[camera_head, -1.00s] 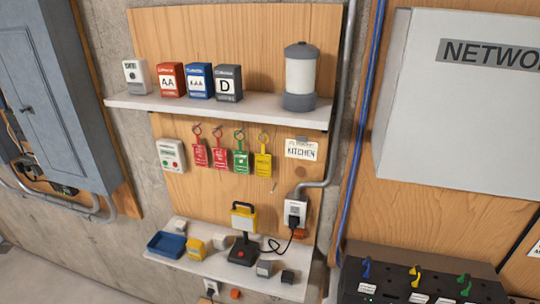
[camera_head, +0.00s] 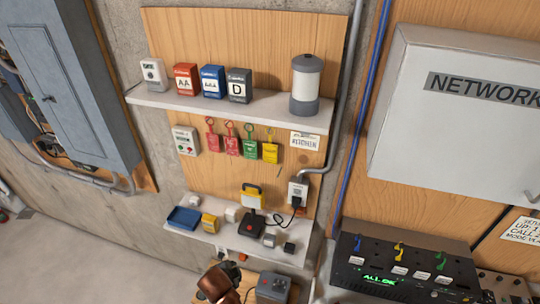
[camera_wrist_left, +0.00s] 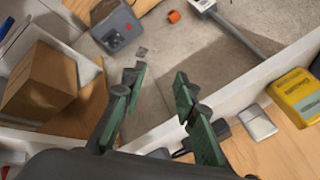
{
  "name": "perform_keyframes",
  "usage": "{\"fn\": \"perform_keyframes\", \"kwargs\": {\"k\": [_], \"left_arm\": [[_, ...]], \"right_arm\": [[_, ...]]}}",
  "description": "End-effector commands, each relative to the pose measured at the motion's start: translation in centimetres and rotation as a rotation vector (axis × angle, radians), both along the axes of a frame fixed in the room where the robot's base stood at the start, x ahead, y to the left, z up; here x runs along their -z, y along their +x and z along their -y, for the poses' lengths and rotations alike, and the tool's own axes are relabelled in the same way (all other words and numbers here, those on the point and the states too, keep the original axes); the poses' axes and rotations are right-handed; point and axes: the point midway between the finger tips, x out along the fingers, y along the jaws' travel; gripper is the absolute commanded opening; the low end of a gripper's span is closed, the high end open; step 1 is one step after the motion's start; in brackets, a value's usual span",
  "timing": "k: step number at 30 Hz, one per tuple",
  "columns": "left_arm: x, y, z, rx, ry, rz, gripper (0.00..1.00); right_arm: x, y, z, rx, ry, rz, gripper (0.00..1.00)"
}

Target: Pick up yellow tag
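The yellow tag (camera_head: 270,151) hangs from a hook on the wooden board in the head view. It is rightmost in a row with a green tag (camera_head: 250,147) and two red tags (camera_head: 231,145), below the upper shelf. The yellow tag is not clearly seen in that view. My right gripper is not in view.
The upper shelf (camera_head: 265,112) with boxes and a lantern overhangs the tags. A lower shelf (camera_head: 215,240) holds a blue tray (camera_head: 184,217) and small devices. A conduit runs right of the board. A cardboard box (camera_wrist_left: 42,82) lies left in the wrist view.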

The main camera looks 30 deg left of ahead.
Motion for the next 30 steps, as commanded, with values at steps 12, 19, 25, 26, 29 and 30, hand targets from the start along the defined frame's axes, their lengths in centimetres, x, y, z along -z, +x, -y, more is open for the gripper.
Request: {"fn": "perform_keyframes", "kwargs": {"k": [12,19,25,26,29,30], "left_arm": [[-15.9,8.9,-0.4,0.546,0.574,0.145,0.28],[-27.8,15.1,0.2,0.906,1.189,0.172,0.28],[-37.9,17.7,1.0,1.091,1.752,0.078,0.28],[-39.0,17.9,1.1,1.104,1.813,0.061,0.28],[-41.5,18.1,1.4,1.130,1.962,0.011,0.28],[-42.1,18.2,1.4,1.135,1.999,-0.005,0.28]], "right_arm": [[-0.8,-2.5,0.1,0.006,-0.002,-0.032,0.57],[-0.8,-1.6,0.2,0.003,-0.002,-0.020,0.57],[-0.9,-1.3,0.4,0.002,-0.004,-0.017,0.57],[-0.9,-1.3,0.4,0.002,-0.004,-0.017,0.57],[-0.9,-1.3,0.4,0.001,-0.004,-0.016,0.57],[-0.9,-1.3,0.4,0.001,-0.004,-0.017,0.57]]}}
